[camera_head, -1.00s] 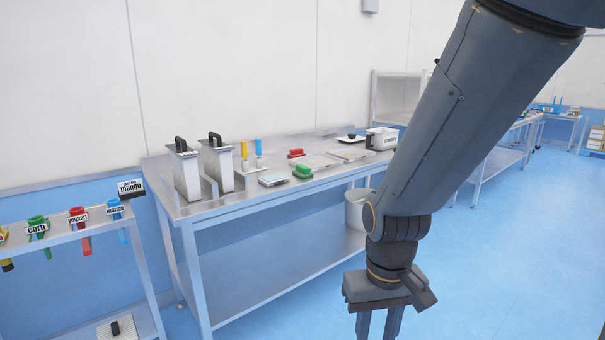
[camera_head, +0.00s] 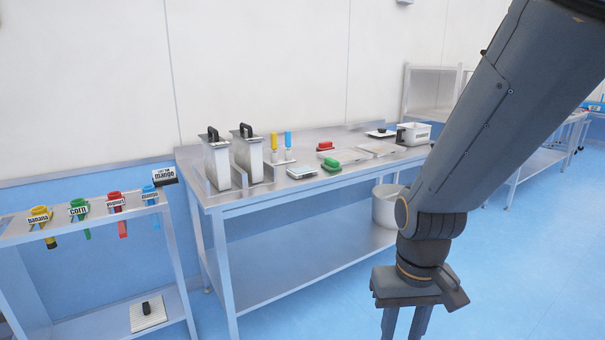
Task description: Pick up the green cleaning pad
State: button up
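The green cleaning pad (camera_head: 332,166) lies near the front edge of the steel table (camera_head: 262,201), about the middle of its length. It is small in the picture and nothing covers it. My gripper (camera_head: 403,336) points down at the bottom of the picture, in front of the table and well apart from the pad. Its two fingers show a narrow gap at the top, but their tips are cut off by the picture edge.
A red pad (camera_head: 325,146) lies behind the green one. Two metal containers (camera_head: 217,166) with black handles stand at the table's left. A white bin (camera_head: 413,134) stands at the right. A rack with a banana scoop (camera_head: 40,217) and others is at left. Blue floor (camera_head: 520,262) is clear at right.

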aim_at(330, 164)
jog(key=z, duration=0.4)
jog(key=i, duration=0.7)
jog(key=z, duration=0.6)
jog(key=i, duration=1.6)
jog(key=u, duration=0.7)
